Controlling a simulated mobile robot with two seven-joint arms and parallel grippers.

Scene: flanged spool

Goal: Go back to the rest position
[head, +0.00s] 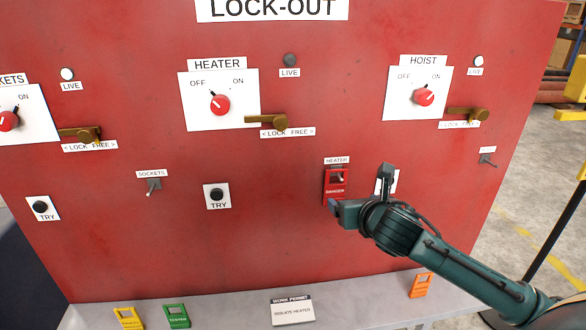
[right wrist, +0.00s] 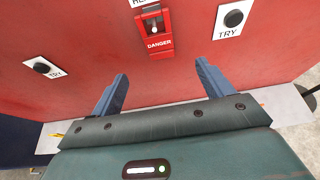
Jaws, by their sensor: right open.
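My right gripper (head: 361,187) reaches in from the right in the head view, in front of the red lock-out panel (head: 270,180). Its jaws are open and empty; in the right wrist view the two fingers (right wrist: 162,74) stand wide apart. A red DANGER tag (head: 336,190) hangs under the HEATER label, just left of the gripper. The tag also shows beyond the fingers in the right wrist view (right wrist: 155,35), apart from them. A TRY card (head: 393,183) is partly hidden behind the gripper. My left gripper is not in view.
The HEATER knob (head: 220,104) points toward OFF, the HOIST knob (head: 424,97) toward ON. A grey shelf (head: 235,310) below carries a yellow tag (head: 128,318), a green tag (head: 176,316), a work permit (head: 292,311) and an orange tag (head: 421,286). A dark post stands at right.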

